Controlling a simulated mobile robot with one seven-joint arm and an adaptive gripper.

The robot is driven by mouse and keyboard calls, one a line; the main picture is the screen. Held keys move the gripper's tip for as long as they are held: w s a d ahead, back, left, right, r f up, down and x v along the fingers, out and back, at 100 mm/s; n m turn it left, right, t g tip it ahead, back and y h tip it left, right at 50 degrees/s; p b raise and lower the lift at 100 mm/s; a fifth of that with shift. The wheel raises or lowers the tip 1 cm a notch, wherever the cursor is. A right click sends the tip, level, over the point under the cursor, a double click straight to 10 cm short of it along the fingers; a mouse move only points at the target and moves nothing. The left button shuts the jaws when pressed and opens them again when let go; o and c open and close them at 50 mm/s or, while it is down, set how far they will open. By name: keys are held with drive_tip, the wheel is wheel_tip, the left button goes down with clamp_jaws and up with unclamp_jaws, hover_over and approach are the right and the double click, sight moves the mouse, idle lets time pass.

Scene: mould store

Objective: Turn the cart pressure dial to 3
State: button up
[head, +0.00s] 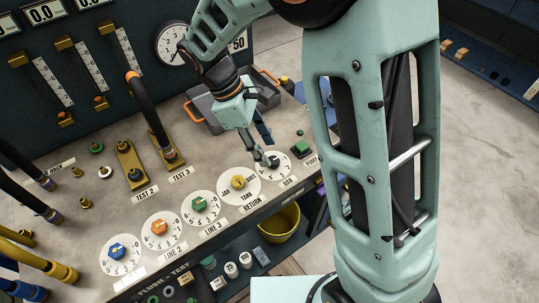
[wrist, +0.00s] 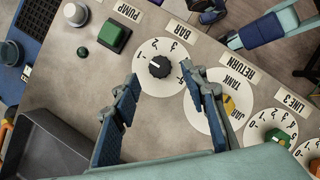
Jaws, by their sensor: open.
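The cart pressure dial is a black knob on a white round scale labelled BAR; its scale (head: 285,173) shows in the head view, partly hidden by my gripper. In the wrist view the black knob (wrist: 160,67) is in plain sight, with a small pale mark on its left side. I cannot make out for sure which number the mark points at. My gripper (head: 266,158) reaches down over the dial. In the wrist view my gripper (wrist: 160,78) is open, one finger on each side of the knob, with nothing held. I cannot tell whether the fingertips touch the scale.
The yellow TANK RETURN knob (head: 238,182) is close beside the dial, then the green LINE 3 knob (head: 199,204) and orange LINE 2 knob (head: 159,228). A green PUMP button (head: 301,148) is on the other side. A grey tray (head: 205,108) stands behind.

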sight(272, 160)
drive_tip(key=shift+x, duration=1.8)
clamp_jaws()
